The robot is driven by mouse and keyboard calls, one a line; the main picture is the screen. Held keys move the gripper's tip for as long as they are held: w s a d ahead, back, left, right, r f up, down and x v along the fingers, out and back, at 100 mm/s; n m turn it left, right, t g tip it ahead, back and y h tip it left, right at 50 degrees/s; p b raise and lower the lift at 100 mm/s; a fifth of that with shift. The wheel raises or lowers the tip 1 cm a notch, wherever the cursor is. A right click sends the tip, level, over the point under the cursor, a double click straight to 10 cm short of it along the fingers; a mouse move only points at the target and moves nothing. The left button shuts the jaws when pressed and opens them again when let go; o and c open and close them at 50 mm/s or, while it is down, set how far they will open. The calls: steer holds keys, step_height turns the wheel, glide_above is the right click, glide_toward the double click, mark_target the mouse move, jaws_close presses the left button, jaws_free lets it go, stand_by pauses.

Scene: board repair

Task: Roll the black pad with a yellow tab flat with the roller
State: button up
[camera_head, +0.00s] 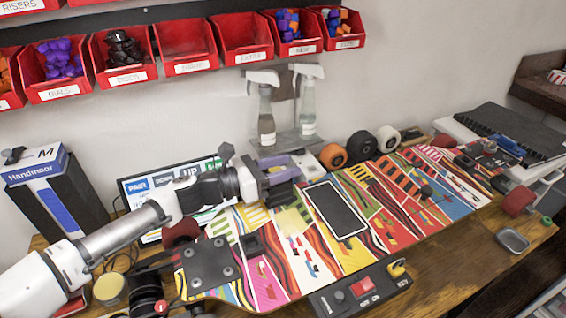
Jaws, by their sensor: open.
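A black rectangular pad (335,209) with a pale border lies on the brightly patterned board (375,240), near its middle. I cannot make out a yellow tab on the pad, nor tell whether it lies fully flat. My arm reaches in from the lower left, and my gripper (284,192) is above the board's back edge, left of the pad and apart from it. The gripper is open, and I see nothing held in it. I cannot clearly pick out the roller. A red cylinder (518,201) sits at the board's right end, but I cannot tell what it is.
A black control box (358,290) with a red button and a yellow part stands at the front edge. Two spray bottles (266,118), a purple tray (278,167) and several wheels (361,146) stand behind the board. A grey dish (513,241) is at right. Red bins hang above.

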steer(key=shift+d, duration=0.1)
jaws_close()
stand_by(0.3)
